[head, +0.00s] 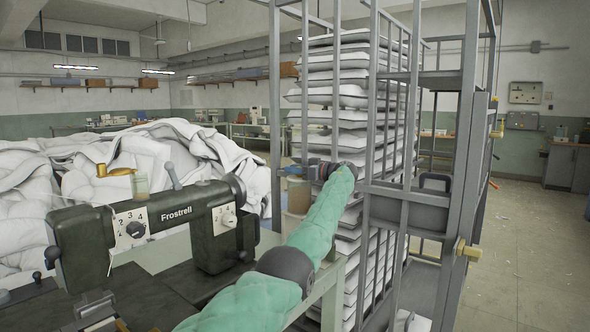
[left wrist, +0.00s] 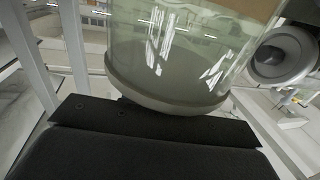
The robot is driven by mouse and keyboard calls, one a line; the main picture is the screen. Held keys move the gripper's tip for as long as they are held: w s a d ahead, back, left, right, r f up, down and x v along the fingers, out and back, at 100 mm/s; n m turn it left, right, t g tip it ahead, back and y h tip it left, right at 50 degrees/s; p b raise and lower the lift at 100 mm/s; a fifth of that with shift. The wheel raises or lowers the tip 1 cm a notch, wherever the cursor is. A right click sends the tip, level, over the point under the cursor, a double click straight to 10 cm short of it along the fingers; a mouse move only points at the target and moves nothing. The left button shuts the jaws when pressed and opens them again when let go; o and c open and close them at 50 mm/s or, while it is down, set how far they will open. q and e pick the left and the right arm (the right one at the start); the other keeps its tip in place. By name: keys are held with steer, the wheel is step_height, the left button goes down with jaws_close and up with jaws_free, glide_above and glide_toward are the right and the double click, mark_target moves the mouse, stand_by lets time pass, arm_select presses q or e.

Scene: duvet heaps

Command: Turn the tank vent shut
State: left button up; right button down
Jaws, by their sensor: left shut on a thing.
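My left gripper (head: 308,171), at the end of the green-sleeved arm, reaches to the top of a small cylindrical tank (head: 298,197) beside the tall metal rack. It is shut on a small part there, which I take for the tank vent; a bit of blue (head: 293,171) shows at the jaws. The grip itself is hidden, and I cannot tell how far the vent is turned. In the left wrist view the clear tank wall (left wrist: 185,45) with its grey rim stands close beyond my black gripper body. A round grey fitting (left wrist: 282,56) is at right. My right gripper is out of view.
The metal rack (head: 370,110), stacked with white folded bedding, stands close to my arm on the right. A dark green Frostrell sewing machine (head: 175,215) is at left front. White duvets (head: 150,160) are heaped behind it.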

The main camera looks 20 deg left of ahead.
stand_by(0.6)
arm_select(q)
steer(key=o, duration=1)
steer(key=shift+c, duration=0.2)
steer(key=shift+d, duration=0.15)
steer(key=s+d, duration=0.1)
steer(key=d, duration=0.6)
steer(key=shift+d, duration=0.2)
